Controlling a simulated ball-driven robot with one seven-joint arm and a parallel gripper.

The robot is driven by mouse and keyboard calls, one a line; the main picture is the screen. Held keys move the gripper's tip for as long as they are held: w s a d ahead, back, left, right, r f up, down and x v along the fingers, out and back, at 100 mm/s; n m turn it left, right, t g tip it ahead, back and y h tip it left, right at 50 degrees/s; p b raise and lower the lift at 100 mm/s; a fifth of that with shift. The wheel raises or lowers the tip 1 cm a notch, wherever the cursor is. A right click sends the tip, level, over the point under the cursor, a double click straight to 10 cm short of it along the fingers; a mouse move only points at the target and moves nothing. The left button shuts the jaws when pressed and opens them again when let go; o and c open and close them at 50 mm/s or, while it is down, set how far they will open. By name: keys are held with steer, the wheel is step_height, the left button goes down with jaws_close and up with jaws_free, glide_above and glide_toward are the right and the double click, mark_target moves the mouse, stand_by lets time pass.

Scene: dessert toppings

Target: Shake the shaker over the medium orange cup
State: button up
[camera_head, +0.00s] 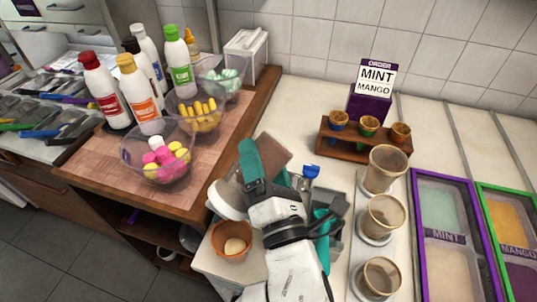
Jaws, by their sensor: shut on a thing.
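The orange cup (218,240) stands on a pale surface near the lower middle, with a pale round scoop inside. My gripper (262,180), with teal fingers, is above and to the right of the cup and is shut on the shaker. The shaker is mostly hidden by my gripper. A flat brown part (276,156) shows at the upper right of the fingers, and a white rounded part (229,200) shows at the lower left, just above the cup. The shaker looks tilted. I cannot tell whether anything falls from it.
At left, a wooden counter (88,168) holds bottles (143,98) and topping bowls (160,150). At right stand several brownish translucent containers (383,217), a wooden rack (352,149) of small cups, an order sign (372,90) and framed mint (440,205) and mango trays.

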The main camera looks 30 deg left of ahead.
mark_target(261, 150)
steer(key=shift+s+a+f+n+y, duration=0.15)
steer(key=shift+f+n, duration=0.1)
steer(key=shift+n, duration=0.25)
steer(key=shift+s+d+f+n+y, duration=0.1)
steer(key=shift+f+n+y, duration=0.1)
steer(key=shift+n, duration=0.3)
steer(key=shift+s+a+r+p, duration=0.1)
steer(key=shift+r+p, duration=0.25)
steer(key=shift+p, duration=0.1)
step_height(261, 150, up, 7)
steer(key=p, duration=0.6)
steer(key=shift+f+p, duration=0.2)
steer(key=shift+p, duration=0.2)
steer(key=shift+f+b, duration=3.6)
steer(key=shift+f, duration=0.05)
steer(key=shift+r, duration=0.1)
step_height(261, 150, up, 7)
steer(key=p, duration=0.7)
steer(key=shift+f, duration=0.2)
steer(key=shift+f, duration=0.1)
